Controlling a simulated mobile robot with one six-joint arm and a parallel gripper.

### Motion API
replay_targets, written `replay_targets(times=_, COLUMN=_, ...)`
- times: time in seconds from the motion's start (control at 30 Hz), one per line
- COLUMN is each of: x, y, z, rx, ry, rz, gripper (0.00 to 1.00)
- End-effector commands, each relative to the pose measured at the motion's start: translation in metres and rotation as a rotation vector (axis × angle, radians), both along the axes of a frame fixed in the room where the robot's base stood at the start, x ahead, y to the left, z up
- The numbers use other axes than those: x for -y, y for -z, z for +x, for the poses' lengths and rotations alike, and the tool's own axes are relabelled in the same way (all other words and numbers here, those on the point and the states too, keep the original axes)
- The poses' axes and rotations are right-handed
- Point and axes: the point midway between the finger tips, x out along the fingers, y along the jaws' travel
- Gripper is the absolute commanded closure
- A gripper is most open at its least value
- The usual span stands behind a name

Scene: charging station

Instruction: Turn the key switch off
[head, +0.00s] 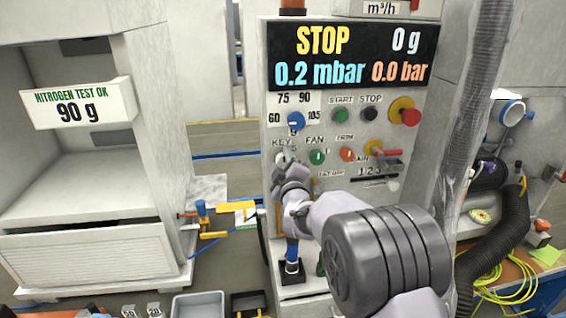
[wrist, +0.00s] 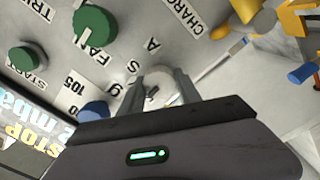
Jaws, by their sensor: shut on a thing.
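The key switch (head: 280,158) is a small round switch under the KEY label on the grey panel, at the panel's left side in the head view. My gripper (head: 288,163) reaches up to it from below right and hides part of it. In the wrist view the two fingers of my gripper (wrist: 158,88) stand on either side of the switch's small dark key (wrist: 153,93), in front of its pale round face (wrist: 158,72). The jaws are shut on the key. Its exact turn angle is hard to read.
A blue knob (head: 295,120) sits above the key switch and a green FAN knob (head: 317,156) to its right. An orange TRIM knob (head: 347,154) and a red button on yellow (head: 404,112) lie further right. The display (head: 346,58) reads STOP.

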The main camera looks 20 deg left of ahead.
Motion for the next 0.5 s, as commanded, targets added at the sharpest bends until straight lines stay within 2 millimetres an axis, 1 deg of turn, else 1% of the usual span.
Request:
replay_targets(times=0.13, x=0.0, y=0.0001, z=0.0, rx=0.001, ry=0.0, rz=-0.001, gripper=1.0)
replay_targets(times=0.17, x=0.0, y=0.0001, z=0.0, rx=0.001, ry=0.0, rz=-0.001, gripper=0.56)
replay_targets(times=0.23, x=0.0, y=0.0001, z=0.0, rx=0.001, ry=0.0, rz=-0.001, gripper=0.42)
replay_targets(times=0.27, x=0.0, y=0.0001, z=0.0, rx=0.0, ry=0.0, rz=0.0, gripper=0.39)
replay_targets(times=0.5, x=-0.0001, y=-0.0001, z=0.0, rx=0.0, ry=0.0, rz=0.0, gripper=0.39)
